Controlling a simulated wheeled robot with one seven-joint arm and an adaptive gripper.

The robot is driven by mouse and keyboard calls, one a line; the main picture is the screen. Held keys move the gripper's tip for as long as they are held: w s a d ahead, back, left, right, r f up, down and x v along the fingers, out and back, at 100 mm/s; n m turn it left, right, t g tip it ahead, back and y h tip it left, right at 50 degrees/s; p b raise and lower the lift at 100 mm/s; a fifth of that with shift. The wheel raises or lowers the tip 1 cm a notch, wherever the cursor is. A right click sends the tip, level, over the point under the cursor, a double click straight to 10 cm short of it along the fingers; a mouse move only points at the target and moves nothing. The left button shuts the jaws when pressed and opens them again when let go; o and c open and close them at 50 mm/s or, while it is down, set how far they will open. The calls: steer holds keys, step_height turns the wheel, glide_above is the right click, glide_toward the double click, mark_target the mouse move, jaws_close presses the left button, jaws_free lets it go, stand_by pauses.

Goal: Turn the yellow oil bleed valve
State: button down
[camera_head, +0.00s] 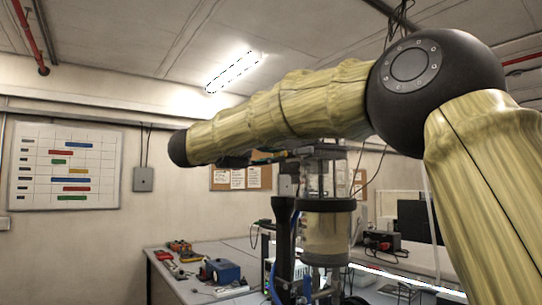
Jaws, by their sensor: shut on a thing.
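A clear sealed cylinder (327,235) with dark bands stands upright on a dark stand at the centre right. Its lower part looks filled with a pale tan content. My yellow-sleeved arm crosses in front of its top from the right and ends at a black joint at the left. Behind and below my arm, small dark and greenish parts show near the cylinder's top; I cannot tell what they are. I cannot make out the yellow oil bleed valve. My gripper is not visible; my own arm may hide it.
A grey workbench (215,250) runs behind, with a blue device (221,271) and several tools on it. More equipment, including a dark box (383,241), stands on the bench at right. A chart board (64,168) hangs on the left wall. Cables hang near the cylinder.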

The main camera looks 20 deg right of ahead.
steer(key=c, duration=1.5)
jaws_free()
steer(key=shift+o, duration=0.2)
steer(key=shift+a, duration=0.2)
steer(key=v, duration=1.1)
steer(key=shift+a, duration=0.35)
steer(key=shift+s+a, duration=0.1)
steer(key=shift+a, duration=0.05)
